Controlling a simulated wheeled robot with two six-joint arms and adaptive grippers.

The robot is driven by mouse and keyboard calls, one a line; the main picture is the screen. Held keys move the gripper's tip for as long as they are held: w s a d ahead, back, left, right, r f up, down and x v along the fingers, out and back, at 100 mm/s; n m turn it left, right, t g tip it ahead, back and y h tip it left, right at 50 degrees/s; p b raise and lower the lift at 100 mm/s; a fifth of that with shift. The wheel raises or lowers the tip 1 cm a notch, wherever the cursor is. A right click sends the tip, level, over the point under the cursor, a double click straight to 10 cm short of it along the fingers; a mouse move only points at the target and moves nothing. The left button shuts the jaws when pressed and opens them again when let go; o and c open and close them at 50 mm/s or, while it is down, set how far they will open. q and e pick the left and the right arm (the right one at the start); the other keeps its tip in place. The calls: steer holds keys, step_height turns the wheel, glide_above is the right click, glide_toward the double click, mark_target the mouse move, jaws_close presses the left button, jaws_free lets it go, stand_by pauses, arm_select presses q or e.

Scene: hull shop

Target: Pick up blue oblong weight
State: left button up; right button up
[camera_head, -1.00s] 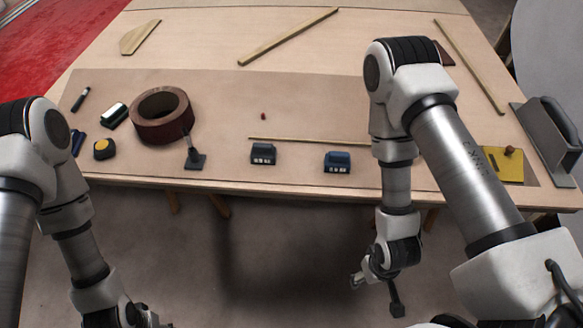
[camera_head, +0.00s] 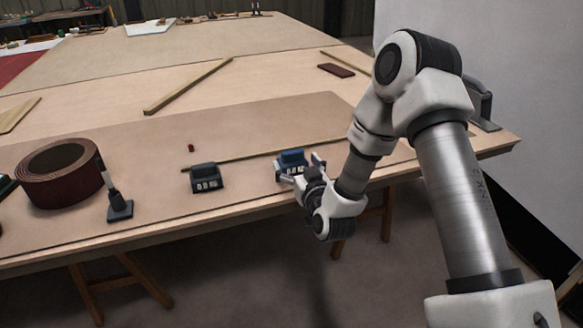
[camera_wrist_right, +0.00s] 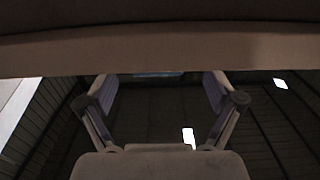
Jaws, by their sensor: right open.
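The blue oblong weight (camera_head: 291,158) sits upright on the near part of the table, with pale markings on its front face. My right gripper (camera_head: 303,171) is open at the table's near edge, just in front of the blue weight, with its fingers apart toward the weight's two sides. I cannot tell whether they touch it. In the right wrist view the open fingers (camera_wrist_right: 160,92) are spread, and a thin bluish strip shows between their tips below the pale table edge. My left gripper is out of view.
A similar dark grey weight (camera_head: 206,178) stands to the left. A thin wooden strip (camera_head: 235,158) lies behind the weights. A brown roll (camera_head: 62,185) and a small dark tool on a base (camera_head: 119,208) are farther left. The table's middle (camera_head: 270,95) is mostly clear.

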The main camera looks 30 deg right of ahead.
mark_target(294, 157)
steer(key=x, duration=0.3)
steer(key=shift+w+d, duration=0.25)
steer(key=shift+w, duration=0.1)
jaws_close()
steer(key=shift+r, duration=0.1)
